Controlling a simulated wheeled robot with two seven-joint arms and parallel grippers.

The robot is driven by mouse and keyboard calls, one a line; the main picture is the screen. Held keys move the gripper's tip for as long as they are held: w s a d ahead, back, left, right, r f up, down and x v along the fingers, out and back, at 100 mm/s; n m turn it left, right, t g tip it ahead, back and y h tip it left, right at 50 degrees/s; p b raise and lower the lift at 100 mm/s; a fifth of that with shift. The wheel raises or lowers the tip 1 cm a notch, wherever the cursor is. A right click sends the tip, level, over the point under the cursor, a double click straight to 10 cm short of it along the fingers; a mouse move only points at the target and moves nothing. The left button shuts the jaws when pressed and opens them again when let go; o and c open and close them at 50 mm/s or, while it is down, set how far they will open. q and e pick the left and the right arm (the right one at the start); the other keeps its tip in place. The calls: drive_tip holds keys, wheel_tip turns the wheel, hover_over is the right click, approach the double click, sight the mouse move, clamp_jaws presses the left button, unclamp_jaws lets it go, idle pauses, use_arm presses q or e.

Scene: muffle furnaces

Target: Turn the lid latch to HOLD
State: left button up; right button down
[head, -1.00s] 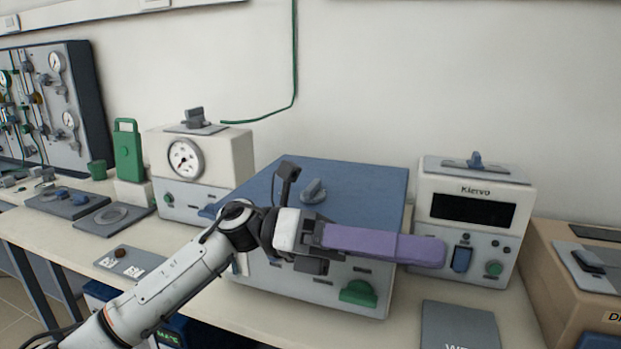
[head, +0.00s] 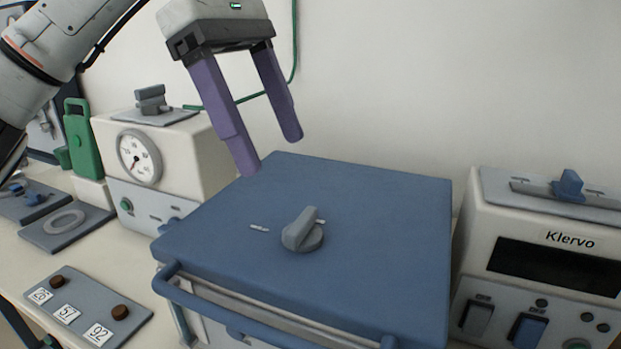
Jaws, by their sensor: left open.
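The lid latch (head: 301,232) is a grey knob on top of the blue furnace lid (head: 380,210). Its raised grip points toward the upper right. A small white label lies on the lid to its left and another mark shows just to its right; I cannot read either. My left gripper (head: 270,155) is open and empty, with two purple fingers pointing down. It hangs above the back left part of the lid, apart from the latch, up and to its left. My right gripper is not in view.
A blue handle bar (head: 250,318) runs along the lid's front. A white box with a gauge (head: 139,157) stands to the left, and the Klervo unit (head: 560,240) to the right. A numbered panel (head: 85,310) lies at front left. The air above the lid is clear.

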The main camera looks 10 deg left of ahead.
sight(301, 219)
use_arm(q)
drive_tip(key=x, duration=0.1)
drive_tip(key=b+x, duration=0.1)
drive_tip(key=x, duration=0.2)
drive_tip(key=shift+s+f+b, duration=0.3)
drive_tip(key=shift+s+b, duration=0.05)
drive_tip(key=shift+b, duration=0.05)
drive_tip(key=x, duration=0.4)
drive_tip(key=shift+b, duration=0.35)
drive_tip(key=shift+d+f, duration=0.35)
drive_tip(key=shift+f, duration=0.15)
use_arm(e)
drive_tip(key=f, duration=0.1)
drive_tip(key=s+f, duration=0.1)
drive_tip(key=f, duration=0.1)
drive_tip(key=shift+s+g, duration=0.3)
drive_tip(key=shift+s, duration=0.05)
use_arm(q)
drive_tip(key=c, duration=1)
drive_tip(key=shift+c, duration=0.2)
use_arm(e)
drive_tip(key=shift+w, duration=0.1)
